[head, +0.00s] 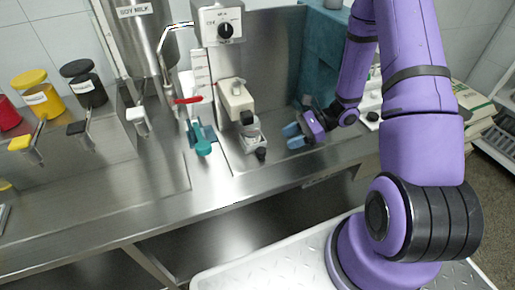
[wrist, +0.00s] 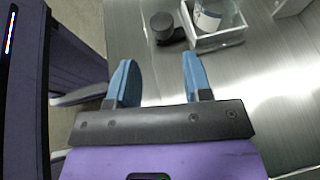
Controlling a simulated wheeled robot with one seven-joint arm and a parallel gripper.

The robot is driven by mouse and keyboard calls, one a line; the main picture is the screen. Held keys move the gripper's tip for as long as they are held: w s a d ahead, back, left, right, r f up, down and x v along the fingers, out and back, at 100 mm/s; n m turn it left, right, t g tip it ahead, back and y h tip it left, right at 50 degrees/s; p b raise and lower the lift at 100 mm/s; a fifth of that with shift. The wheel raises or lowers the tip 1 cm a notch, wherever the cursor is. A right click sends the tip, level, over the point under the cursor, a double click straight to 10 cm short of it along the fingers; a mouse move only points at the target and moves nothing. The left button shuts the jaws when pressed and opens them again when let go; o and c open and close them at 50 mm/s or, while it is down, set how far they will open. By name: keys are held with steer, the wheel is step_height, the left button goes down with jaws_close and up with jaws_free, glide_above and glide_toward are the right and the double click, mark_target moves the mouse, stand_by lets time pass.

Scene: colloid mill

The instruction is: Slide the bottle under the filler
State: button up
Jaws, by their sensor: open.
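The filler (head: 228,25) is a pale machine with a black dial and a beige nozzle block (head: 236,97). Below the block, a small bottle (head: 249,127) stands in a pale square holder; its upper part is partly hidden. In the wrist view, the bottle (wrist: 208,14) is a pale labelled container inside the white-walled holder (wrist: 221,38). A dark round knob (wrist: 165,27) sits beside the holder; it also shows in the head view (head: 261,154). My gripper (head: 293,136) has blue fingers and is right of the bottle, apart from it. In the wrist view its fingers (wrist: 160,64) are spread with nothing between them.
The steel counter (head: 150,190) is clear in front. A teal-handled part (head: 202,146) and a red lever (head: 187,100) are left of the filler. A steel soy milk tank (head: 140,40) stands at the back left. Yellow and black containers (head: 85,88) stand farther left.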

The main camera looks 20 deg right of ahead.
mark_target(263, 149)
steer(key=shift+w+a+f, duration=0.1)
steer(key=shift+a, duration=0.2)
steer(key=x, duration=1)
steer(key=shift+w, duration=0.1)
